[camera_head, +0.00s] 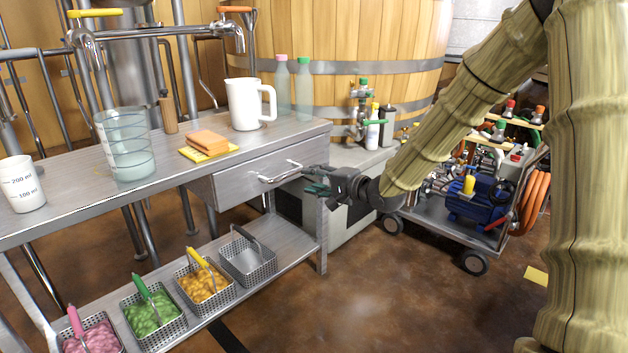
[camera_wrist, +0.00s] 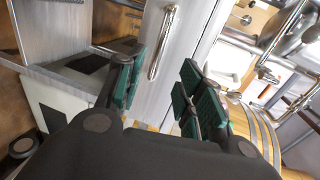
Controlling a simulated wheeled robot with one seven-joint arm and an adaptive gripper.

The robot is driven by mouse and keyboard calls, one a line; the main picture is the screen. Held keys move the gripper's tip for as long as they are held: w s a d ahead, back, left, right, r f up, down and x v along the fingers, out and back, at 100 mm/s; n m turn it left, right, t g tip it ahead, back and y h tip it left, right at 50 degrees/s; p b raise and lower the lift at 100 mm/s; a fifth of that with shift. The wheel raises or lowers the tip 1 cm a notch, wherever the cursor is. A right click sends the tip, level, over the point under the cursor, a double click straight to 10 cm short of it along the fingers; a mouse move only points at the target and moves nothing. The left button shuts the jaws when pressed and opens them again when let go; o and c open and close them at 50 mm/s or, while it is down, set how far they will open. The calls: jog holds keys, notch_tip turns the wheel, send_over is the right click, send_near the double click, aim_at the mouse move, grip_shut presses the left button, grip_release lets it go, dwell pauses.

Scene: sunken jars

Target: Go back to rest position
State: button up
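My gripper (camera_head: 318,182) is in front of the right end of the metal workbench (camera_head: 70,190), beside the drawer (camera_head: 235,187) and its bar handle (camera_head: 278,174). In the wrist view my gripper (camera_wrist: 162,88) has its two green-padded fingers spread, with nothing held between them. The drawer handle (camera_wrist: 162,42) shows beyond the gap between the fingers, apart from them. My arm reaches in from the upper right of the head view. I cannot tell whether the drawer is fully closed.
A white pitcher (camera_head: 246,104), a glass beaker (camera_head: 128,150) and orange sponges (camera_head: 207,141) stand on the bench. Wire baskets (camera_head: 248,262) sit on the lower shelf. A loaded cart (camera_head: 440,231) stands right. The brown floor (camera_head: 350,290) in front is mostly clear.

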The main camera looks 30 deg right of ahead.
jog(key=s+a+f+n+g+h+p, duration=0.1)
jog(key=s+a+f+n+g, duration=0.15)
jog(key=s+f, duration=0.55)
jog(key=s+a+f+n+g+h+p, duration=0.1)
jog(key=s+a+f+n+g, duration=0.2)
jog(key=f, duration=0.9)
jog(key=s+a+f+n+g+h+p, duration=0.15)
jog(key=s+a+f, duration=0.4)
jog(key=f, duration=0.55)
jog(key=s+a+f+n+g+p, duration=0.1)
jog(key=s+f+n+g, duration=0.2)
jog(key=s, duration=0.8)
jog(key=s+a+f+n+g+h, duration=0.1)
jog(key=s+a+f+n+g, duration=0.1)
jog(key=s+f, duration=0.65)
jog(key=s+a+f+n+g+p, duration=0.1)
jog(key=s+n+g, duration=0.15)
jog(key=s, duration=1.05)
notch_tip(320, 180, up, 37)
jog(key=p, duration=3.7)
jog(key=shift+w+m, duration=0.35)
jog(key=shift+h, duration=0.25)
